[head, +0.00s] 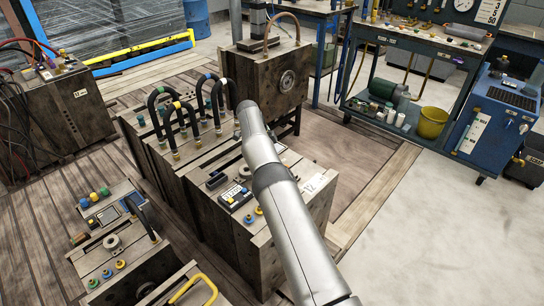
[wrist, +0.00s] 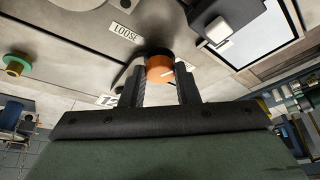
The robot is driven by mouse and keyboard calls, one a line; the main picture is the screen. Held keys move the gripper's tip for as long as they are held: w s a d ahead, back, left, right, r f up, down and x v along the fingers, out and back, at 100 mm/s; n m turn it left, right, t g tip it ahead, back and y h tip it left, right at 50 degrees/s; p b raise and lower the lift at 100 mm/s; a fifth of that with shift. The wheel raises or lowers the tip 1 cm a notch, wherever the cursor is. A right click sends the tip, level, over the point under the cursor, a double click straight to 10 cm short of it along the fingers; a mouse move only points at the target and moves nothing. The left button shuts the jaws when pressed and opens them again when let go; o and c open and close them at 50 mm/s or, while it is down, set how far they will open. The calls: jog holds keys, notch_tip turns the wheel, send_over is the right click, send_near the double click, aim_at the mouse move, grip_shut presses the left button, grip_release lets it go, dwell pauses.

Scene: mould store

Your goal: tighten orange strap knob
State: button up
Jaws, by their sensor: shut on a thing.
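In the wrist view the orange strap knob (wrist: 160,68) sits on a dark round base against a worn metal plate. It carries a white mark on its face. My gripper (wrist: 161,84) has its two dark fingers on either side of the knob, shut on it. A label reading LOOSE (wrist: 125,33) is on the plate above and left of the knob. In the head view my arm crosses the mould block (head: 282,235) and hides the knob and my gripper.
Black hoses (head: 196,105) arch over the block behind my arm. A dark meter box (head: 235,196) sits on top of the block at its near side. A blue cart (head: 497,118) stands at the right. The pale floor at the lower right is clear.

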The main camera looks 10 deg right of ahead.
dwell(0.3)
jog(key=o, duration=1)
notch_tip(320, 180, up, 3)
jog(key=shift+s+r, duration=0.35)
jog(key=shift+r, duration=0.2)
jog(key=s+r, duration=0.3)
jog(key=s, duration=0.1)
jog(key=s+r, duration=0.3)
jog(key=s, duration=0.2)
jog(key=s+r, duration=0.3)
jog(key=s, duration=0.1)
jog(key=shift+s+d+b, duration=0.1)
jog(key=shift+s+b, duration=0.1)
jog(key=shift+b, duration=0.2)
jog(key=shift+f, duration=0.1)
